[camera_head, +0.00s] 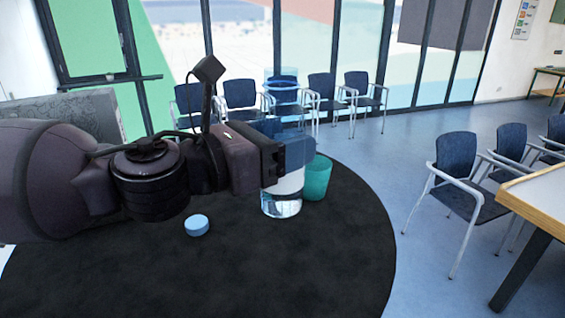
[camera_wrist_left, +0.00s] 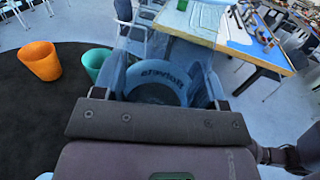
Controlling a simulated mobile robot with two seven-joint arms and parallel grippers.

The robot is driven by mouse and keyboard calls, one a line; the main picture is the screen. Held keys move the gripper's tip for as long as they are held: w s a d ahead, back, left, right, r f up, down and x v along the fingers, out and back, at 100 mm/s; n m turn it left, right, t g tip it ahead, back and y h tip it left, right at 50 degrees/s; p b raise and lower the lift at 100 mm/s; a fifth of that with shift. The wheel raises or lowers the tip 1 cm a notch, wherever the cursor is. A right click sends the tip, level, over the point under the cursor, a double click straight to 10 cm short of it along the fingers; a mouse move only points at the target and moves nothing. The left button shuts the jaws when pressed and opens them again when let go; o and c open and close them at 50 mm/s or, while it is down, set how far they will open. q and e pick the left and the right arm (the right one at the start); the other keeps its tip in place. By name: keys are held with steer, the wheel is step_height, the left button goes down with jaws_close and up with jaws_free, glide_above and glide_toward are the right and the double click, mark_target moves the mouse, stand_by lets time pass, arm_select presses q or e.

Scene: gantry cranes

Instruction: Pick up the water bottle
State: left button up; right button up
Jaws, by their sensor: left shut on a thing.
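The water bottle (camera_head: 282,203) is a clear and blue cylinder with a pale band, upright at the end of my left arm in the head view. My left gripper (camera_head: 290,155) is shut on it from the left side. The bottle's middle is partly hidden by the gripper. In the left wrist view the blue see-through bottle (camera_wrist_left: 158,78) with dark lettering sits between the fingers of the gripper (camera_wrist_left: 165,98). My right gripper is not in view.
A teal bin (camera_head: 317,178) stands just right of the bottle. A small blue round object (camera_head: 197,225) lies on the dark round rug (camera_head: 330,270). An orange bin (camera_wrist_left: 41,60) shows in the wrist view. Chairs (camera_head: 455,180) and a table (camera_head: 540,195) stand at right.

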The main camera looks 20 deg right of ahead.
mark_target(268, 88)
arm_select(q)
steer(key=shift+r, duration=3.65)
